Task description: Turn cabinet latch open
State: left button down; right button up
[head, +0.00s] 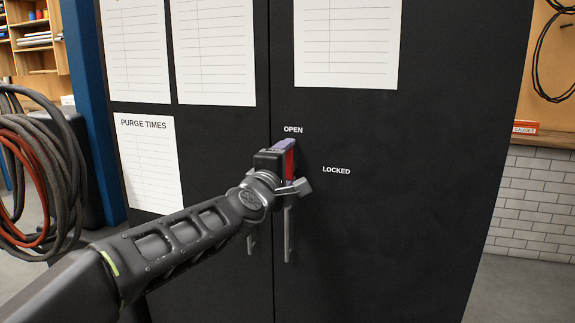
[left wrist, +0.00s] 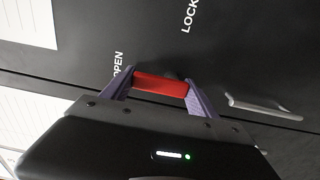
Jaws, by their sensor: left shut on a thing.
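The black cabinet (head: 400,180) stands ahead with two doors and a vertical seam between them. Its latch has a red handle (head: 290,162), which also shows in the left wrist view (left wrist: 160,85). White labels read OPEN (head: 293,130) above the latch and LOCKED (head: 336,171) to its right. In the head view the red handle stands upright, below the OPEN label. My left gripper (head: 284,158) is shut on the red handle, with its purple fingers (left wrist: 200,98) at the handle's two ends. The latch pivot is mostly hidden. My right gripper is not in view.
Vertical grey door handles (head: 288,235) hang below the latch, close to my left wrist. White paper sheets (head: 146,160) are on the doors. Coiled hoses (head: 40,170) hang at the left beside a blue post (head: 92,110). A brick wall (head: 530,205) is at the right.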

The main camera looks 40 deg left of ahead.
pick_arm(q)
jog(key=shift+c, duration=1.1)
grip_release()
jog(key=shift+s, duration=0.15)
jog(key=p+v, duration=0.1)
jog(key=v, duration=0.6)
jog(key=shift+s, duration=0.25)
jog(key=shift+d, duration=0.1)
